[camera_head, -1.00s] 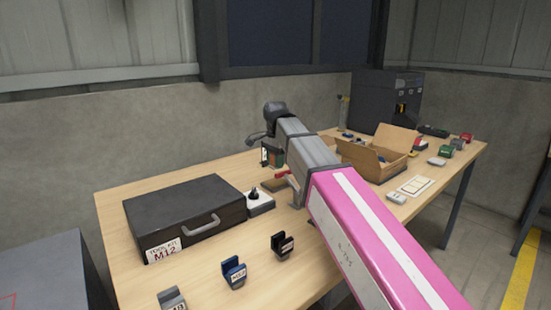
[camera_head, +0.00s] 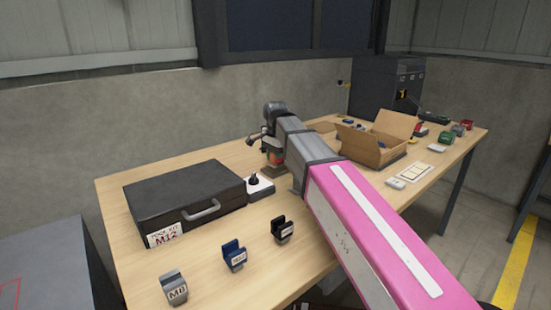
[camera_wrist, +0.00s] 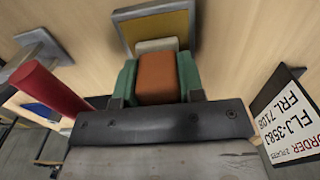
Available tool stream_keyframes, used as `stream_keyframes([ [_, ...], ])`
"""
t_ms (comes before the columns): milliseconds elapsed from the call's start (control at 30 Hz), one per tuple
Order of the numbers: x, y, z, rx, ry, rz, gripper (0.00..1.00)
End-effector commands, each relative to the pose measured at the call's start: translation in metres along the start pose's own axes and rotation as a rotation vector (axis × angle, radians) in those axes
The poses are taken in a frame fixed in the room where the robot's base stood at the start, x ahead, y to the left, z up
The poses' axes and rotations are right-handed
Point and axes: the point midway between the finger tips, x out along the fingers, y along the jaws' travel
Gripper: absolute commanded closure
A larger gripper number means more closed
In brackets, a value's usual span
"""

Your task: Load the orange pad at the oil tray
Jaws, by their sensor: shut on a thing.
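The orange pad (camera_wrist: 157,77) sits between the two teal fingers of my gripper (camera_wrist: 158,82) in the wrist view. My gripper is shut on it. A small tray with a yellow-brown inside and a grey rim (camera_wrist: 158,14) lies just beyond the pad, and a pale block shows between them. I cannot tell whether the pad touches the tray.
A red rod (camera_wrist: 52,88) stands left of my gripper, and an order card (camera_wrist: 292,120) is at the right. The black tool case (camera_head: 185,200), a small switch box (camera_head: 260,189), labelled holders (camera_head: 234,256) and an open cardboard box (camera_head: 375,147) stand on the table.

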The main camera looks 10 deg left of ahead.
Motion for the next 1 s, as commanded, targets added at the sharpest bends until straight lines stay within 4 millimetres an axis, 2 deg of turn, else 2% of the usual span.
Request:
stream_keyframes([
  [1000, 0.0066, 0.0001, 0.0001, 0.0, 0.0, 0.0, 0.86],
])
